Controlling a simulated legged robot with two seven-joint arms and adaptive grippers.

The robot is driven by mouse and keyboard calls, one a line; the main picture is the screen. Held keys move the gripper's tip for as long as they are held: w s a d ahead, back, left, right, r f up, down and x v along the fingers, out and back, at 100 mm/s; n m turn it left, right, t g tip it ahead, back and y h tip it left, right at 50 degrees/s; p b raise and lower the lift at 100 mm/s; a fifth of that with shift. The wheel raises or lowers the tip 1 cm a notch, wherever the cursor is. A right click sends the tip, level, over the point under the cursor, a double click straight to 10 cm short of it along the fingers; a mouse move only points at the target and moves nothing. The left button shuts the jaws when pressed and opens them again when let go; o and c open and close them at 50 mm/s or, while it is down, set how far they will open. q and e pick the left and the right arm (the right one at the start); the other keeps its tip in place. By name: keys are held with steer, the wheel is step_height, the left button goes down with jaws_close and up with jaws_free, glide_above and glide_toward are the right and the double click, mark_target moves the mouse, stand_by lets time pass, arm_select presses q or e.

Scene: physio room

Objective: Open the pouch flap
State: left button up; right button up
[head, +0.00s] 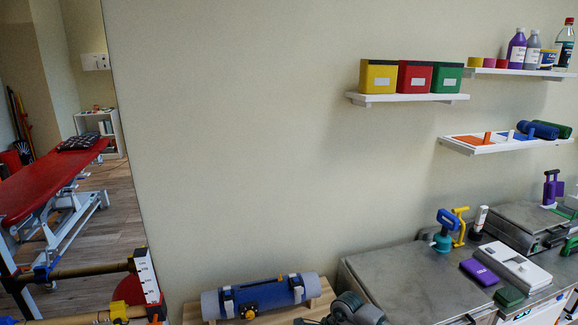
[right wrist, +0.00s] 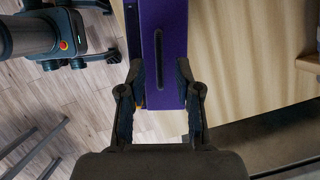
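In the right wrist view a purple flat object (right wrist: 165,35) with a dark slot along its middle lies beyond my fingers, over a pale wooden surface. It may be the pouch; no flap can be made out. My right gripper (right wrist: 160,68) has its fingers apart, one at each long edge of the purple object's near end. I cannot tell whether they touch it. In the head view a dark grey arm part of mine (head: 352,310) shows at the bottom edge, and no purple pouch is recognisable there. My left gripper is not in view.
A metal-topped cabinet (head: 400,280) at right carries a purple block (head: 480,272), a white case (head: 513,266) and tools. Shelves (head: 408,98) hang on the wall. Wooden floor (right wrist: 55,115) shows below.

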steer(key=shift+f+b, duration=1)
steer(key=shift+f, duration=0.95)
steer(key=c, duration=0.6)
